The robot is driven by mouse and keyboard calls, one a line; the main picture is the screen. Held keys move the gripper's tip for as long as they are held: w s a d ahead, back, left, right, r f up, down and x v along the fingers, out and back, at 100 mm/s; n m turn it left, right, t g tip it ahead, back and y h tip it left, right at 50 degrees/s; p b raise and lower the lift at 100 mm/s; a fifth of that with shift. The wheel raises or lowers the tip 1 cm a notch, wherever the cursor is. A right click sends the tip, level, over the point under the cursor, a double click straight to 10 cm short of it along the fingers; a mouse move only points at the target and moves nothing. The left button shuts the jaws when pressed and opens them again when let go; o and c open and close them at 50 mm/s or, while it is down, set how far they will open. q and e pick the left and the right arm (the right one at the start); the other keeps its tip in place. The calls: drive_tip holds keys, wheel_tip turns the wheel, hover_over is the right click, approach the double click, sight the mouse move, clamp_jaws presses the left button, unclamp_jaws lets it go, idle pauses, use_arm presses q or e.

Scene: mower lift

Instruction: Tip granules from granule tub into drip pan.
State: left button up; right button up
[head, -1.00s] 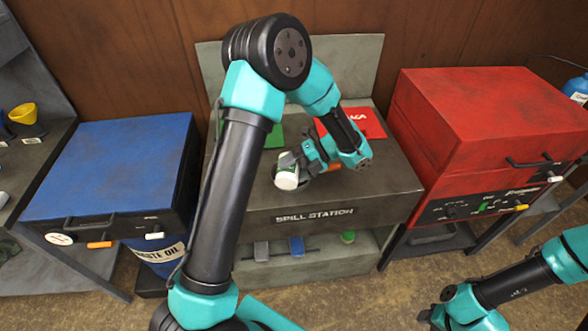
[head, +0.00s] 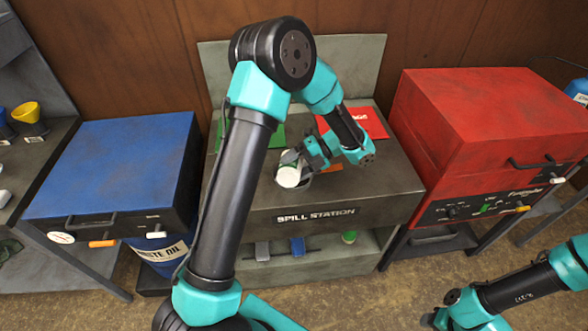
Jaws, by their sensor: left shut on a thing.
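My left gripper (head: 301,164) is shut on a small white tub (head: 289,177), which looks like the granule tub. It is over the spill station's grey top. The tub is tilted, with its round white end towards the camera; a little green shows on its side. I cannot tell whether it touches the top, and no granules can be made out. No drip pan can be made out; my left arm covers part of the bench. My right gripper (head: 438,318) is low at the bottom right, away from the bench, its jaws too unclear to read.
The spill station (head: 370,195) has a green panel and a red panel (head: 368,123) at its back, with an orange item (head: 334,168) beside my gripper. Items lie on the lower shelf.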

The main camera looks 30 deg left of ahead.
use_arm(q)
drive_tip(key=shift+w+a+r+m+g, duration=0.2)
drive_tip(key=shift+w+r+m+g, duration=0.3)
drive_tip(key=shift+m+g, duration=0.4)
idle(1.0)
